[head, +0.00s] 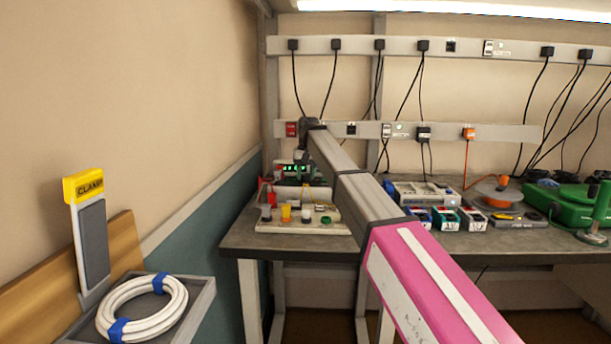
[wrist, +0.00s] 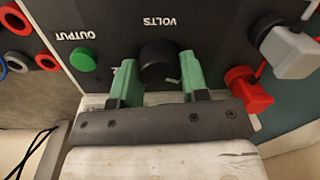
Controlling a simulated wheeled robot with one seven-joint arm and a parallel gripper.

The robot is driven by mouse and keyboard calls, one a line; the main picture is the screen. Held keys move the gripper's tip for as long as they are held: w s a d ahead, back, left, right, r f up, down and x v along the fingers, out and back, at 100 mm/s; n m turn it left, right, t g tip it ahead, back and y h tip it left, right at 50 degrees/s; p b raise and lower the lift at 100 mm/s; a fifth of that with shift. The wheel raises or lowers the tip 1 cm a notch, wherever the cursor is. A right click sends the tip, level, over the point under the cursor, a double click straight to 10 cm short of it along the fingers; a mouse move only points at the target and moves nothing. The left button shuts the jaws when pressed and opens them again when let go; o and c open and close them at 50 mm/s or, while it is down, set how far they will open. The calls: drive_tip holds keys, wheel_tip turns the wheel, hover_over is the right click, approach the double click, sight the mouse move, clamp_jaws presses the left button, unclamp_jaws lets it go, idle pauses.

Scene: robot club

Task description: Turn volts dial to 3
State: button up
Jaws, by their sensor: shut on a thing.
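The black volts dial (wrist: 158,54) sticks out of a dark panel (wrist: 105,14), under the upside-down word VOLTS in the wrist view. My gripper (wrist: 159,72) has its two green fingers on either side of the dial and is shut on it. Part of a small pale mark shows at the dial's lower edge; its setting cannot be read. My arm hides the dial there.
A green OUTPUT button (wrist: 83,59) and a red plug (wrist: 248,88) flank the dial. A grey plug (wrist: 290,50) is at upper right. On the bench (head: 268,240), a white tray (head: 300,227) with small coloured parts stands in front of the supply.

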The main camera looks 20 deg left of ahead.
drive_tip(key=o, duration=0.9)
